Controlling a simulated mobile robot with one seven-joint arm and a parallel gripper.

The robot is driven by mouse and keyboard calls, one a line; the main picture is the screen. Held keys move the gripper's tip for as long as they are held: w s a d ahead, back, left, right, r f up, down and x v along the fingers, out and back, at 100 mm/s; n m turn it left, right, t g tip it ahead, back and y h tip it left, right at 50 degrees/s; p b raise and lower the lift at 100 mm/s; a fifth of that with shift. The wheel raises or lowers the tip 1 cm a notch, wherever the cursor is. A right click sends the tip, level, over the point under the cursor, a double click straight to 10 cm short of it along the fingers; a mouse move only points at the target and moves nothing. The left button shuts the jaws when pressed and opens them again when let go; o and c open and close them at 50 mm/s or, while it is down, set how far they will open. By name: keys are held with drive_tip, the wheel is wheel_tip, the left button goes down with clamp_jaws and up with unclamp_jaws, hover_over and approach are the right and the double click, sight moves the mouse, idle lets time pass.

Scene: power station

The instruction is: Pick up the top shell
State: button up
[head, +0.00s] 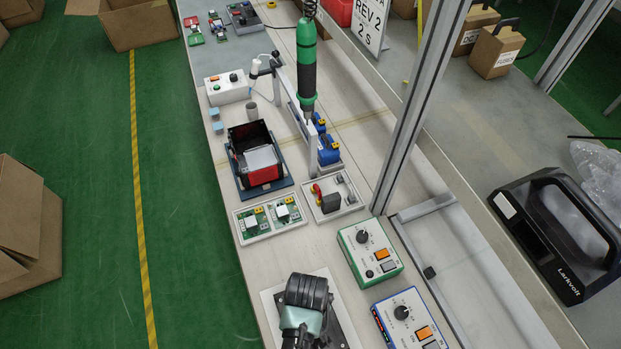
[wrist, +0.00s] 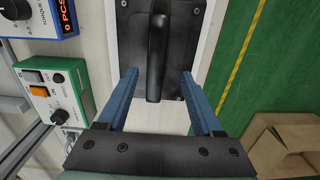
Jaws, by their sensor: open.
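The top shell is a black plate (wrist: 129,38) with a raised bar handle (wrist: 158,58), lying in a white tray (wrist: 152,119) in the wrist view. My gripper (wrist: 159,75) is open, its two blue fingers apart on either side of the handle's near end in the picture. Nothing is held, and I cannot tell the remaining height above the handle. In the head view my arm's end covers most of the shell; a dark edge of it (head: 340,322) shows at the bottom.
A green-framed controller (head: 370,249) and a blue-framed one (head: 408,318) stand right of the shell. A tray of green boards (head: 270,218) and a blue fixture with a red-black housing (head: 262,172) lie farther up the bench. A green screwdriver (head: 306,65) hangs above. A metal post (head: 415,105) rises at right.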

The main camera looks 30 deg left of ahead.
drive_tip(key=shift+w+d+f, duration=0.1)
drive_tip(key=shift+f, duration=1.05)
drive_tip(key=shift+w+d+f, duration=0.1)
drive_tip(key=shift+f, duration=1.05)
clamp_jaws()
